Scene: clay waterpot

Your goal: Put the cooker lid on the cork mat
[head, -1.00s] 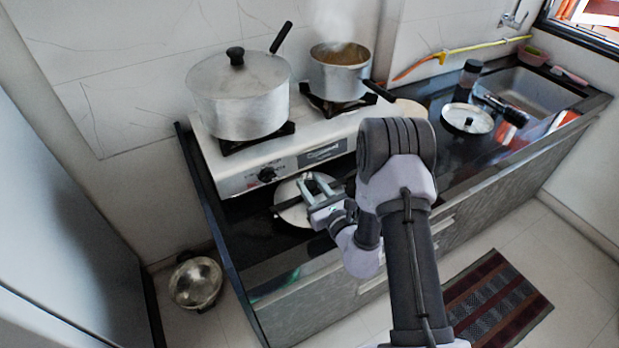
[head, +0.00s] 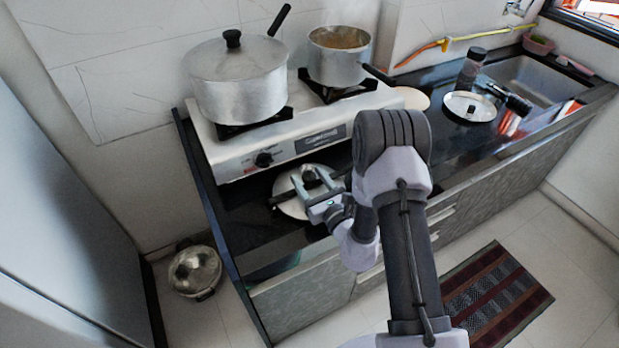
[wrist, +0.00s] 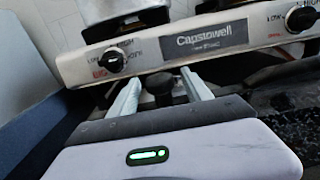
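The cooker lid (head: 287,207) is a round, silvery lid with a black knob and a dark side handle. It lies on the black counter in front of the stove. My gripper (head: 311,181) is over it, with its fingers apart on either side of the knob. In the wrist view the dark knob (wrist: 159,87) stands between the two open fingers, with a gap visible to each side. A round tan disc, apparently the cork mat (head: 413,98), lies right of the stove, partly hidden by the pan handle and stove.
The stove (head: 235,165) carries a large lidded pan (head: 240,95) and a smaller open pot (head: 338,68), whose handle points right. Another lid (head: 469,106), a dark jar (head: 471,68) and the sink (head: 535,85) are farther right.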

